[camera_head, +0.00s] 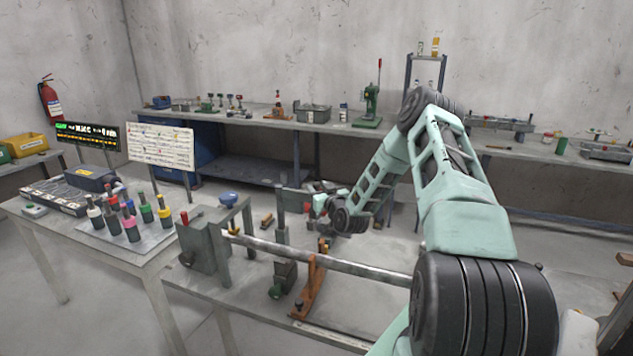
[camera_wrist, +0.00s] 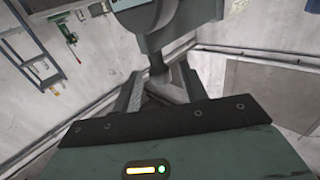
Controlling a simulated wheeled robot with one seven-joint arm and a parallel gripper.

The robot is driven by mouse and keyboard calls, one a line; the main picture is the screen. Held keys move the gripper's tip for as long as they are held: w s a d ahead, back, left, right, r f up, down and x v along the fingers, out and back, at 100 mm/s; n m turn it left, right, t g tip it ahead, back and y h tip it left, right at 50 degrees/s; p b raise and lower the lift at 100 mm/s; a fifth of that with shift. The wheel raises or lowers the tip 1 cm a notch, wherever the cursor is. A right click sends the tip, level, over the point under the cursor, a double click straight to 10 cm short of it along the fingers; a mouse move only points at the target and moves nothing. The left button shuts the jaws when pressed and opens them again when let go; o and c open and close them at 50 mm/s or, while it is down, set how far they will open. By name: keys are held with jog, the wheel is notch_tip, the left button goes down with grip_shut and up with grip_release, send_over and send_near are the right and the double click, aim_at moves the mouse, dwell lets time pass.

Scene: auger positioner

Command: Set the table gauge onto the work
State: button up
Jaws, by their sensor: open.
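The work appears to be the long grey shaft (camera_head: 345,264), lying nearly level from the grey fixture (camera_head: 205,243) rightward until my arm hides its end. An orange-brown support (camera_head: 312,288) stands under it. My gripper (camera_head: 318,204) is beyond the shaft, beside a grey upright post (camera_head: 281,222); small parts there overlap it and are hard to tell apart. In the wrist view my gripper (camera_wrist: 160,88) is open, with a short grey stem (camera_wrist: 157,73) of a larger grey-green body (camera_wrist: 185,18) at the fingertips. I cannot tell whether the fingers touch it. I cannot single out the table gauge for certain.
A tray (camera_head: 160,243) of several coloured-cap bottles stands on the left table, near a whiteboard (camera_head: 161,147) and a dark display (camera_head: 87,135). A long bench (camera_head: 330,129) with tools lines the back wall. Open floor lies between.

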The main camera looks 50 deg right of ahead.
jog(key=shift+x, duration=0.9)
grip_shut()
